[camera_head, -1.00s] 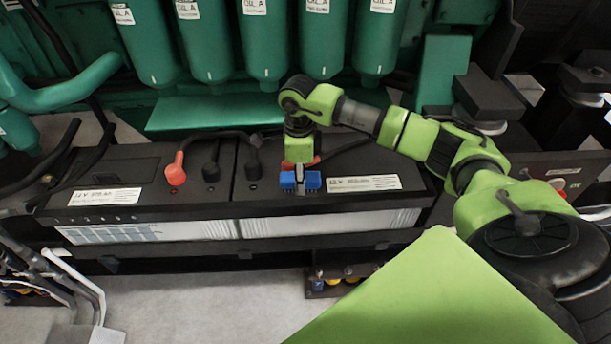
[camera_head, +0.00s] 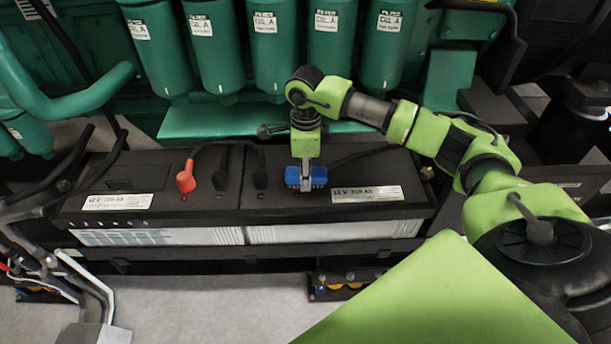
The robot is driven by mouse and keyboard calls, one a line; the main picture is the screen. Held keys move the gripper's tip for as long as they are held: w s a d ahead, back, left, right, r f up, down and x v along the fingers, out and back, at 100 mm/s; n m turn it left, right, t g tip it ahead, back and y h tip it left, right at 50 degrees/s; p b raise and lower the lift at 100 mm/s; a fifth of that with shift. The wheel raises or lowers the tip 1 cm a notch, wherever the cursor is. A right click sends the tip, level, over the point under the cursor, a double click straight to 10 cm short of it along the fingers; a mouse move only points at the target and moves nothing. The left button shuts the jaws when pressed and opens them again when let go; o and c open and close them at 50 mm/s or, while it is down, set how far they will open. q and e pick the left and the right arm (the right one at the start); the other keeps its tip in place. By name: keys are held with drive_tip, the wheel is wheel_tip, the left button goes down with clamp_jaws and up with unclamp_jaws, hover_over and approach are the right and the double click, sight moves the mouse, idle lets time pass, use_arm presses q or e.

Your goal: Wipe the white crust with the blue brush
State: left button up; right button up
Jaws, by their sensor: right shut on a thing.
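The blue brush (camera_head: 319,176) is a small blue block low in the jaws of my right gripper (camera_head: 306,182). The gripper points down and is shut on the brush, just over or against the top of the right-hand black battery (camera_head: 345,213); I cannot tell whether the brush touches it. I cannot make out any white crust; the gripper and brush cover that part of the battery top. My left gripper is not in view.
A left-hand battery (camera_head: 130,178) sits beside it. A red terminal boot (camera_head: 186,179) and black boots (camera_head: 221,178) with cables stand left of the gripper. Green oil filters (camera_head: 276,45) hang behind. Grey floor (camera_head: 220,300) is open in front.

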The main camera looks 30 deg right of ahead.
drive_tip(key=shift+r, duration=0.1)
drive_tip(key=shift+r+p, duration=0.9)
drive_tip(key=shift+r, duration=0.5)
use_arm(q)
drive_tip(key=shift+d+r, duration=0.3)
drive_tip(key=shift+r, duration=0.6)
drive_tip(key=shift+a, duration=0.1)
